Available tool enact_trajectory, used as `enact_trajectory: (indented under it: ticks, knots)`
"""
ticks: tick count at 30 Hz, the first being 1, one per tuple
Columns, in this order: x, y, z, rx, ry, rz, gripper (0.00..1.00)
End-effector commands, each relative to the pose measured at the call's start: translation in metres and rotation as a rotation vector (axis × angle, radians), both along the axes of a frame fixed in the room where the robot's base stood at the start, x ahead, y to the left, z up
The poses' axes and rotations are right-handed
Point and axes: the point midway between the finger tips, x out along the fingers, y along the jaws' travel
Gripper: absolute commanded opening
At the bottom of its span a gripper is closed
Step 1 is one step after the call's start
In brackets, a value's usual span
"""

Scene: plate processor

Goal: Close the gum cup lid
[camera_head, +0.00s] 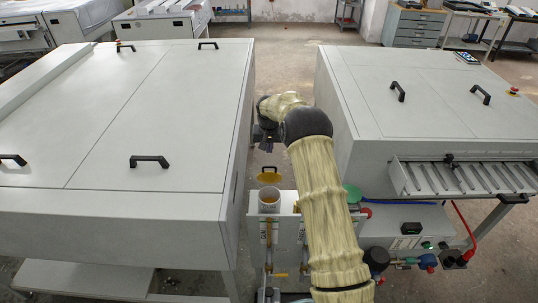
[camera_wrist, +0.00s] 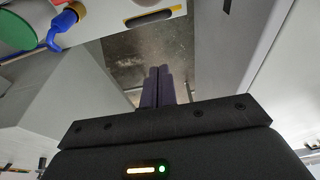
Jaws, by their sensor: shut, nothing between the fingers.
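The gum cup (camera_head: 269,203) is a small pale cup with an amber inside, standing at the left end of the low unit between the two big machines. Its lid (camera_head: 269,177), a yellow-orange disc with a dark handle, stands open behind the cup's rim. My gripper (camera_head: 267,146) is beyond the lid in the head view, apart from it, and partly hidden by my arm. In the wrist view my gripper's two dark fingers (camera_wrist: 157,86) are together with nothing between them. I cannot make out the cup or its lid for certain in the wrist view.
A large grey machine (camera_head: 120,110) stands close on the left, another (camera_head: 400,100) on the right. A green disc (camera_head: 352,193) lies right of my arm, with blue and red hoses nearby. The gap between the machines is narrow, with bare floor (camera_head: 285,60) beyond.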

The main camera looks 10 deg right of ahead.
Motion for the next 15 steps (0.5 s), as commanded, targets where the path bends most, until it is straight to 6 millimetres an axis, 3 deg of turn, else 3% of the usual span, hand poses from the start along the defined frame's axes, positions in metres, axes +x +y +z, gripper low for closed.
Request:
enact_trajectory:
  ticks: [15]
  knots:
    - [-0.033, 0.006, -0.021, -0.001, 0.0, 0.0, 0.0]
